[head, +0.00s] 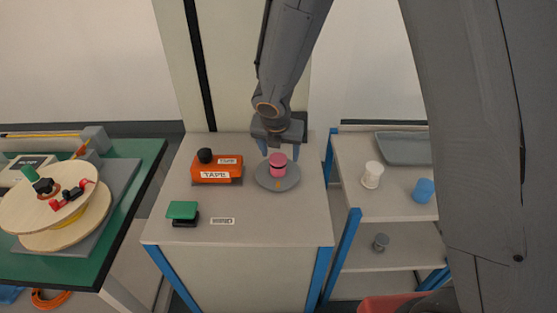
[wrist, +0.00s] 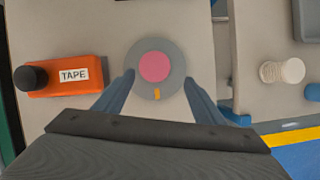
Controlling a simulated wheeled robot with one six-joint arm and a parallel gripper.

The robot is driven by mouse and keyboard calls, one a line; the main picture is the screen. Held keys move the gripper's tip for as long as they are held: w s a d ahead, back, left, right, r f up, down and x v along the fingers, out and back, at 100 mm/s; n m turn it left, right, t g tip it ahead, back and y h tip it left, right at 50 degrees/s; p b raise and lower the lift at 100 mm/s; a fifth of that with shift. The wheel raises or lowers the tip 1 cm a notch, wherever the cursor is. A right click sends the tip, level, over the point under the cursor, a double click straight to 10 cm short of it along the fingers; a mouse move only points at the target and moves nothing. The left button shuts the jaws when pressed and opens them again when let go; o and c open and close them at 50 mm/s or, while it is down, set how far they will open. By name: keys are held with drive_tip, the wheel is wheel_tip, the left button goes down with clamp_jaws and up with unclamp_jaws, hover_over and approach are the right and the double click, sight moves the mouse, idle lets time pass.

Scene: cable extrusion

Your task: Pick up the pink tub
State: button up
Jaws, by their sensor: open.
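The pink tub (head: 277,165) stands upright on a round grey plate (head: 263,182) on the light table in the head view. In the wrist view, the tub (wrist: 154,67) shows from above as a pink disc on the grey plate (wrist: 178,80). My gripper (head: 281,152) is above the plate, pointing down. Its two blue fingers are open, one on either side of the plate in the wrist view (wrist: 158,82). Nothing is between the fingertips that I can see held. I cannot tell exactly how far the fingertips are above the tub.
An orange tape box (head: 217,170) with a black knob stands left of the plate. A green-topped block (head: 183,211) is nearer the front. A shelf at right holds a white spool (head: 372,175), a blue cup (head: 423,190) and a grey tray (head: 402,148). The table's front right is clear.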

sight(277, 160)
drive_tip(key=shift+w+a+f+n, duration=0.1)
drive_tip(key=shift+w+a+n, duration=0.05)
drive_tip(key=shift+a+n, duration=0.3)
drive_tip(key=shift+x, duration=0.95)
drive_tip(key=b+x, duration=0.1)
drive_tip(key=x, duration=0.5)
drive_tip(key=c, duration=1.1)
